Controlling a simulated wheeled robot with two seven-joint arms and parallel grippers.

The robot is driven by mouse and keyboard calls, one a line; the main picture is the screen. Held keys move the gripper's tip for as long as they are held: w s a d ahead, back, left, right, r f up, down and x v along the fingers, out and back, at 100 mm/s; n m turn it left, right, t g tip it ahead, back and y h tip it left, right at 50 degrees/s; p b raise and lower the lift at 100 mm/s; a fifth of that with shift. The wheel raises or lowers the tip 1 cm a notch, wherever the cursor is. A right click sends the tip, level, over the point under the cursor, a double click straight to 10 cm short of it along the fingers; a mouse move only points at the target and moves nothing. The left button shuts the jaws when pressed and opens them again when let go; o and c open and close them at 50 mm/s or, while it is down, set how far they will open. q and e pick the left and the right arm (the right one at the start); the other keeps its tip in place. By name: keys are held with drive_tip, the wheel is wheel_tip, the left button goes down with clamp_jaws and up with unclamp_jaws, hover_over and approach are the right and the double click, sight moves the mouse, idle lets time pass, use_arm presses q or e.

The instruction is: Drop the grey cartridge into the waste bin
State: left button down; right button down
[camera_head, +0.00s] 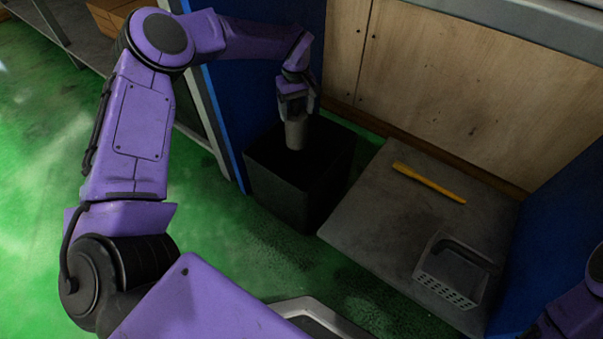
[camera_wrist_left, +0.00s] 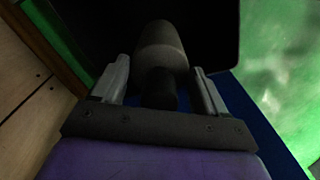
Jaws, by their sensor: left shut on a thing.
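The grey cartridge (camera_head: 296,134) hangs below my left gripper (camera_head: 297,106) in the head view. The left gripper is shut on it and points down. The cartridge also shows between the two fingers in the left wrist view (camera_wrist_left: 160,50). The black waste bin (camera_head: 300,195) stands on the floor under the gripper, and the cartridge's lower end is over its dark opening. I cannot tell how far down it reaches. My right gripper is not in view.
A grey table (camera_head: 385,220) right of the bin holds a yellow stick-like tool (camera_head: 429,183) and a grey perforated basket (camera_head: 456,272). A blue panel (camera_head: 225,110) stands behind the bin's left. A wooden wall (camera_head: 470,90) is behind. Green floor (camera_head: 225,235) is open in front.

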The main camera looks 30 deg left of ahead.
use_arm(q)
unclamp_jaws()
wheel_tip(320, 180, up, 11)
drive_tip(key=p, duration=0.5)
drive_tip(key=shift+f, duration=0.2)
